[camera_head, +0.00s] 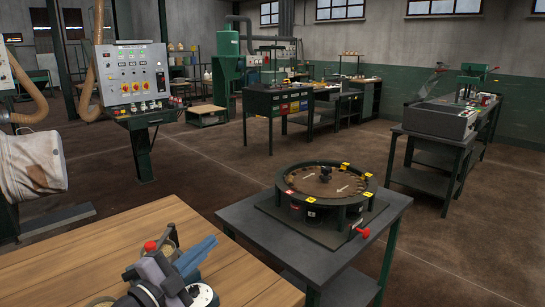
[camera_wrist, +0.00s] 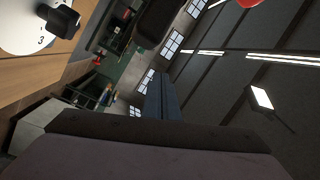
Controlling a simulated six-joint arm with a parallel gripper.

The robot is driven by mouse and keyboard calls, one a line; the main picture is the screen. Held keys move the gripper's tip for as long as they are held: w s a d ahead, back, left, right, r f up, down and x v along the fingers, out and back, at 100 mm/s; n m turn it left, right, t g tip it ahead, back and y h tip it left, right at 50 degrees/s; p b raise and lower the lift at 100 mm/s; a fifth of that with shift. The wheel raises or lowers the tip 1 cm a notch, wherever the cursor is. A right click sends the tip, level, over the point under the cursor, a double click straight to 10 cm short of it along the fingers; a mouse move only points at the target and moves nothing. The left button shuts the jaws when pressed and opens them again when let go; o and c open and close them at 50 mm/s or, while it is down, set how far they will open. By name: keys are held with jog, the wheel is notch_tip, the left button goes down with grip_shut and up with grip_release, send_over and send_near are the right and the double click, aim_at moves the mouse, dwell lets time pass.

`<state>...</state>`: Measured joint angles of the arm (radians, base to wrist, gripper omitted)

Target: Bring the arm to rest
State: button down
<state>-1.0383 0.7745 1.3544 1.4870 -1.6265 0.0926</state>
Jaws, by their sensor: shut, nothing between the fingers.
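My gripper (camera_head: 208,246) is low in the head view, over the wooden table, with its blue fingers pointing up and to the right. In the wrist view the blue fingers (camera_wrist: 161,92) stand together at the middle, shut and empty. Nothing touches the fingertips. The wrist camera is tilted and looks past the fingers to the windows and ceiling lamps. The rest of my arm is folded low at the bottom edge of the head view, partly cut off.
A wooden table (camera_head: 75,262) fills the lower left. A round dark fixture (camera_head: 327,184) with yellow tags stands on a grey table (camera_head: 245,218) to the right. A whitish bulk bag (camera_head: 30,165) is at the far left, near a control panel (camera_head: 133,75). Open floor lies behind.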

jog(key=w+d+n+h+p, duration=0.1)
jog(key=w+d+n+h, duration=0.3)
jog(key=d, duration=1)
jog(key=w+d+f+n+y+b, duration=0.25)
jog(key=w+d+n+y, duration=0.3)
jog(key=w+y, duration=0.45)
jog(key=s+d+f+n+g+y+b, duration=0.2)
jog(key=s+d+f+n+g+y, duration=0.45)
jog(key=s+f, duration=0.7)
jog(key=s+d+f+n+g+h, duration=0.1)
jog(key=s+d+f+g, duration=0.15)
jog(key=s, duration=0.55)
jog(key=s+d+f+n+g+h+p, duration=0.1)
jog(key=s+f+g, duration=0.3)
jog(key=s, duration=0.4)
jog(key=s+d+f+n+g+h, duration=0.1)
jog(key=s+f+g, duration=0.2)
jog(key=s, duration=0.5)
notch_tip(320, 180, up, 21)
jog(key=s+p, duration=0.1)
jog(key=p, duration=2)
jog(key=shift+s+d+r+p, duration=0.15)
jog(key=shift+s+d+p, duration=0.15)
jog(key=shift+s+p, duration=0.1)
